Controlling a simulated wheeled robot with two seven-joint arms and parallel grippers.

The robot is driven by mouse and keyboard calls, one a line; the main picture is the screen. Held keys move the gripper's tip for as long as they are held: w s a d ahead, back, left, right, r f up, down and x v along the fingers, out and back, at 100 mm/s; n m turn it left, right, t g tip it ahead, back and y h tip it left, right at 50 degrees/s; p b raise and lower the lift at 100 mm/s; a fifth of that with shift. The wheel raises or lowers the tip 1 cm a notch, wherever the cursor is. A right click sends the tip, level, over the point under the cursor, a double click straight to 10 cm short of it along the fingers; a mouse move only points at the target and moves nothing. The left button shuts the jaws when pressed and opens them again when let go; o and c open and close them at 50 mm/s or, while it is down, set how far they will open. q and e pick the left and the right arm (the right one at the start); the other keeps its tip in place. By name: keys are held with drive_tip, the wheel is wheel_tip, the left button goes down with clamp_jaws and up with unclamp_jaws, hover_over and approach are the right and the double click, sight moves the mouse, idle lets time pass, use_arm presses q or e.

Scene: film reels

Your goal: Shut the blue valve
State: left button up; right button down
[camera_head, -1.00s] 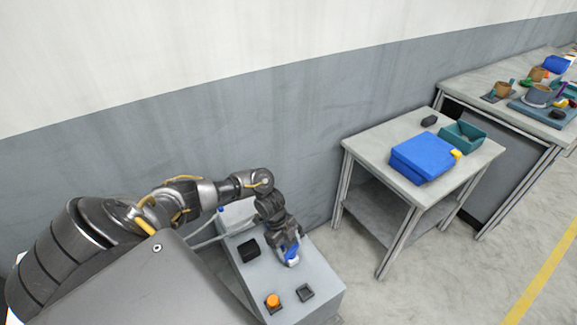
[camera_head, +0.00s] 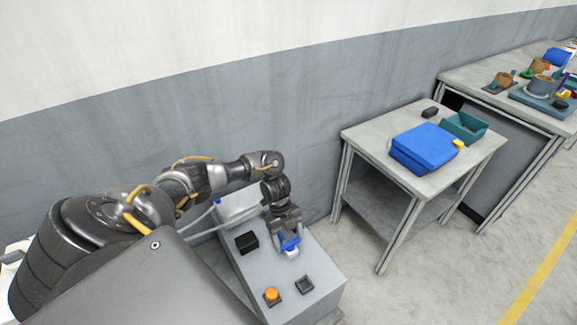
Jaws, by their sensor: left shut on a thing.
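The blue valve (camera_head: 290,243) is on top of the grey console (camera_head: 318,262), right of a black block. My left gripper (camera_head: 288,246) reaches down from above and is shut on the valve's blue handle. The fingers cover part of the handle, and its base is mostly hidden. My right gripper is out of view.
A grey hose runs behind my arm. To the right, a table (camera_head: 372,138) holds a blue case (camera_head: 424,147) and a teal bin (camera_head: 464,127).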

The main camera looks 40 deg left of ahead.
use_arm(q)
drive_tip(key=o, duration=1)
drive_tip(key=shift+r, duration=0.1)
drive_tip(key=v, duration=1)
drive_tip(key=shift+a+r+p, duration=0.1)
drive_tip(key=shift+r+p, duration=0.15)
drive_tip(key=shift+p, duration=0.05)
